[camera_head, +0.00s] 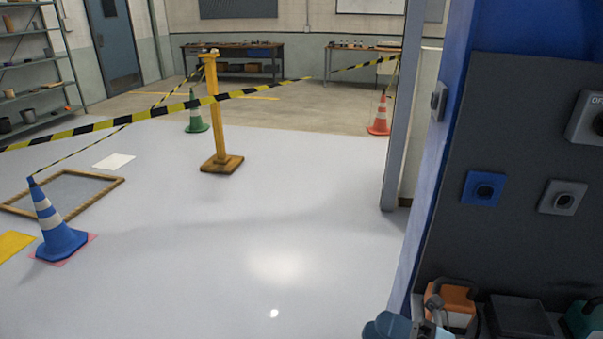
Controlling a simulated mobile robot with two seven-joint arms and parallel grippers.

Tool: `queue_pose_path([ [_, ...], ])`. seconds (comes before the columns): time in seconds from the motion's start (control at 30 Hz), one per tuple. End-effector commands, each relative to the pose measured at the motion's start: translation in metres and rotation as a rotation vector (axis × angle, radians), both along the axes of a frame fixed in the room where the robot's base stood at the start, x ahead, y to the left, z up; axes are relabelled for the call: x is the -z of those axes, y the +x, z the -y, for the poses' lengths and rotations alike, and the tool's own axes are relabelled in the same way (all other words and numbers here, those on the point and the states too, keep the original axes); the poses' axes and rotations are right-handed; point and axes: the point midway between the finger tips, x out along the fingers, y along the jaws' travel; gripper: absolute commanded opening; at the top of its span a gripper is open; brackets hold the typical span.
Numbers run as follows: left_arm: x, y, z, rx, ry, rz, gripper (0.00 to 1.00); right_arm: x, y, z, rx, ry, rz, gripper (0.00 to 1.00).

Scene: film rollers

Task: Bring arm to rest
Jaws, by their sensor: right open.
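My right arm's blue and grey end shows at the bottom edge, right of centre, with the right gripper (430,328) partly cut off by the frame. The gripper is open, and I see nothing held in it. It appears just in front of and left of an orange and grey device (457,302) at the foot of the dark panel. My left gripper is not in view.
The dark panel (520,130) with blue and grey switch boxes stands close on the right. A black box (520,318) lies below it. A blue cone (57,228), yellow post (216,120) and striped tape (255,91) stand on the left. The middle floor is clear.

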Motion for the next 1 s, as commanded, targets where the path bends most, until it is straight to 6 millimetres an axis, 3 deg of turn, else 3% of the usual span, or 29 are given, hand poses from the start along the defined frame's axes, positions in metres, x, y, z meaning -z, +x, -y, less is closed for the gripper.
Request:
queue_pose_path([
  [0.13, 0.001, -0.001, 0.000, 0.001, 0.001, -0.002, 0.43, 0.057, 0.017, 0.035, 0.309, 0.434, -0.591, 0.44],
  [0.23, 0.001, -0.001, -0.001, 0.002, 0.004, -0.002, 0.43, 0.116, 0.009, 0.056, 0.484, 0.648, -0.964, 0.44],
  [0.4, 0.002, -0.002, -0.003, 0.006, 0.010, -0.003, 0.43, 0.198, -0.031, 0.066, 0.673, 0.864, -1.426, 0.44],
  [0.6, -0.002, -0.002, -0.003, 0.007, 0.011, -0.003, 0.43, 0.260, -0.092, 0.058, 0.813, 1.019, -1.847, 0.44],
  [0.63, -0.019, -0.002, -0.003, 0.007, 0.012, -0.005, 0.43, 0.239, -0.087, 0.060, 0.806, 1.011, -1.824, 0.44],
  [1.0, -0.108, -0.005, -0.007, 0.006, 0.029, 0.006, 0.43, 0.151, -0.090, 0.067, 0.818, 0.989, -1.794, 0.44],
])
